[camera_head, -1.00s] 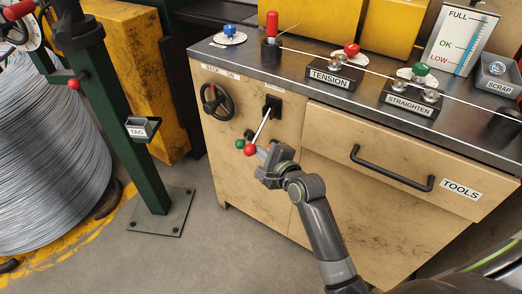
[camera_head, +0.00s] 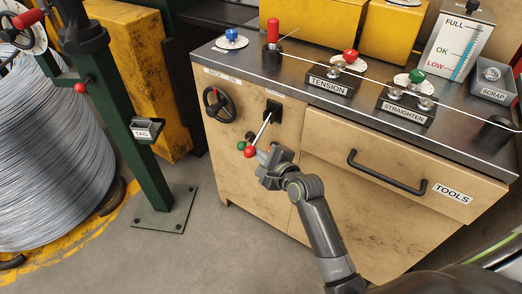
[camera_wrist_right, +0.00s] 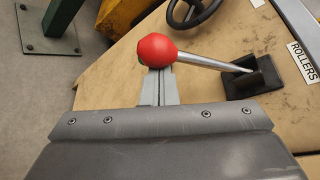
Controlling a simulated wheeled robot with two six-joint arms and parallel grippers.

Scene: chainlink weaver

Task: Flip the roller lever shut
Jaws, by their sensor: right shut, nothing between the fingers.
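The roller lever is a bright metal rod with a red ball (camera_head: 249,151) at its end. It slants down and out from a black bracket (camera_head: 273,110) on the cabinet front. My right gripper (camera_head: 263,153) is just right of the red ball. In the right wrist view the shut fingers (camera_wrist_right: 158,86) are empty and end right at the red ball (camera_wrist_right: 157,50), which hides their tips. I cannot tell whether they touch it. The rod (camera_wrist_right: 205,62) runs right to the bracket (camera_wrist_right: 252,78), beside a ROLLERS label (camera_wrist_right: 303,62). My left gripper is not in view.
A black handwheel (camera_head: 219,105) is left of the lever, with a green knob (camera_head: 241,144) close to the red ball. A drawer handle (camera_head: 385,172) juts out at the right. A green post (camera_head: 150,160) and wire coil (camera_head: 50,155) stand left. Floor between is clear.

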